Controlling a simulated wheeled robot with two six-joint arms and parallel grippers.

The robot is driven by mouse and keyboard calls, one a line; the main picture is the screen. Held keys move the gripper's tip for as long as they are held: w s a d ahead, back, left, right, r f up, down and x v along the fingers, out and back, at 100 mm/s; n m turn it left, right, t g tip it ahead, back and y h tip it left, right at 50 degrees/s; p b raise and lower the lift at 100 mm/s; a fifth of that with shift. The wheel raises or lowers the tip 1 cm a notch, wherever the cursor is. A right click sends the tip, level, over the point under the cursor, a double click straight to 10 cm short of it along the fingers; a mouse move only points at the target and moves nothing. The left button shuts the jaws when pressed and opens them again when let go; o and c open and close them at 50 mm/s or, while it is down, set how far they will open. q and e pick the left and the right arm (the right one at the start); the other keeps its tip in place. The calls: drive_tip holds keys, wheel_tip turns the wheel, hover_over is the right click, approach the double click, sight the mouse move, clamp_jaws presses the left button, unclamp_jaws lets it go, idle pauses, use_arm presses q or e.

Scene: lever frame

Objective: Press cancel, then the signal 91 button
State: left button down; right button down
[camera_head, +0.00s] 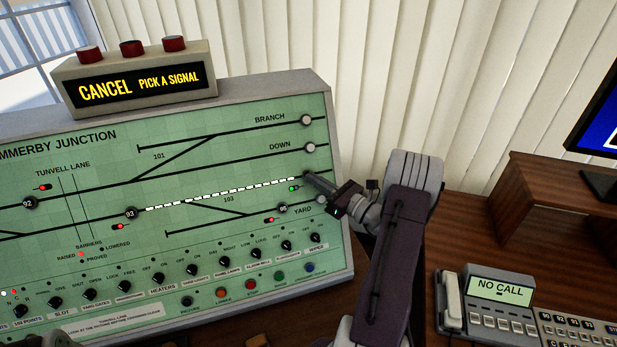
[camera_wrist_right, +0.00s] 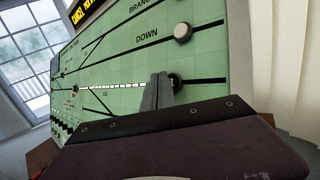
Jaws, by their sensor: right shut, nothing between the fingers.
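The green signal panel (camera_head: 75,200) shows a track diagram with round buttons. The display (camera_head: 140,84) on top of it reads "CANCEL PICK A SIGNAL". My right gripper (camera_head: 314,182) is shut and empty, its tips at the right end of the white-lit track. In the right wrist view the fingertips (camera_wrist_right: 163,80) are beside a dark round button (camera_wrist_right: 177,80); I cannot tell whether they touch it. The fingers hide its number, so I cannot read whether it is 91. Buttons 93 (camera_head: 130,214) and 92 (camera_head: 30,203) lie further left. My left gripper is not in view.
Pale buttons at Branch (camera_head: 307,120) and Down (camera_head: 310,147) are above my fingertips. A phone (camera_head: 487,300) reading "NO CALL" stands on the desk at right.

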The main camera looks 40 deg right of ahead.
drive_tip(key=shift+w+d+f, duration=0.1)
drive_tip(key=shift+w+f, duration=0.1)
drive_tip(key=shift+w, duration=0.2)
idle(0.8)
drive_tip(key=shift+s, duration=0.1)
drive_tip(key=shift+s+a+r, duration=0.2)
drive_tip(key=shift+s+r, duration=0.2)
drive_tip(key=shift+s, duration=0.25)
drive_tip(key=s, duration=0.1)
drive_tip(key=s+a+r+p, duration=0.1)
drive_tip(key=s+r+p, duration=0.1)
drive_tip(key=s, duration=0.1)
drive_tip(key=shift+s+a+r, duration=0.1)
drive_tip(key=shift+a+r, duration=0.05)
idle(0.3)
idle(0.5)
